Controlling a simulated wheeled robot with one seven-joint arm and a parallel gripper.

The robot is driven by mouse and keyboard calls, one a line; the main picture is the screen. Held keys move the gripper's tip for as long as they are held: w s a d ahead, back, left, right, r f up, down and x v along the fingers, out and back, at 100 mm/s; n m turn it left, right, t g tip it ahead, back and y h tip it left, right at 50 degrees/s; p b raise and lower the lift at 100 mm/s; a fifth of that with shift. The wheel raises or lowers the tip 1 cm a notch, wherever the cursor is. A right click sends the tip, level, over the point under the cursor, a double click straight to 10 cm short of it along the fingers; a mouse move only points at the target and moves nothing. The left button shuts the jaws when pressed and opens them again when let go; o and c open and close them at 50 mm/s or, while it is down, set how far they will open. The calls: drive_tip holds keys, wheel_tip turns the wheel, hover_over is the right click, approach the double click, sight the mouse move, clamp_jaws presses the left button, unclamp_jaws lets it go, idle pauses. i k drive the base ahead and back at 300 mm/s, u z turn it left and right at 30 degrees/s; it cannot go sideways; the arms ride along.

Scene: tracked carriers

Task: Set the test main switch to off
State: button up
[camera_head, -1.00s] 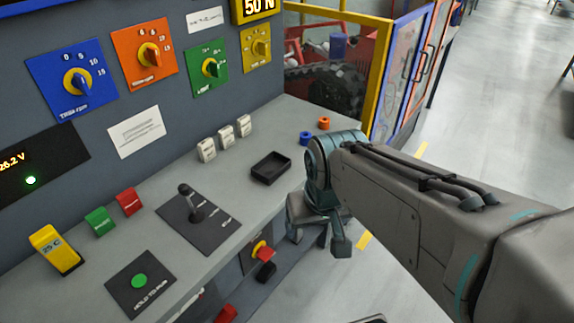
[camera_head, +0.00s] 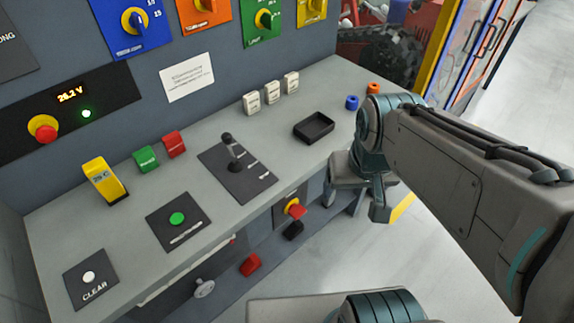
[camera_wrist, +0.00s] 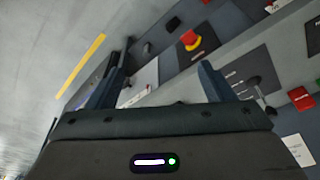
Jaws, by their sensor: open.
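A red knob on a yellow round plate (camera_head: 295,209) sits on the dark front panel below the bench top, and I take it to be the test main switch. Its label is too small to read, and I cannot tell its setting. It also shows in the wrist view (camera_wrist: 190,41), above and between my fingers. My gripper (camera_head: 356,208) is to the right of the knob in the head view, pointing down past the bench's front edge. In the wrist view my gripper (camera_wrist: 162,80) has its two fingers wide apart with nothing between them. It is not touching the knob.
The bench top (camera_head: 215,215) carries a black lever (camera_head: 232,155), a black tray (camera_head: 314,127) and several coloured blocks and buttons. A red mushroom button (camera_head: 42,128) is on the upright panel. A red block (camera_head: 250,264) and a grey handwheel (camera_head: 204,288) are on the lower front.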

sight(295, 210)
drive_tip(key=z, duration=0.7)
drive_tip(key=k, duration=0.5)
drive_tip(key=z, duration=0.3)
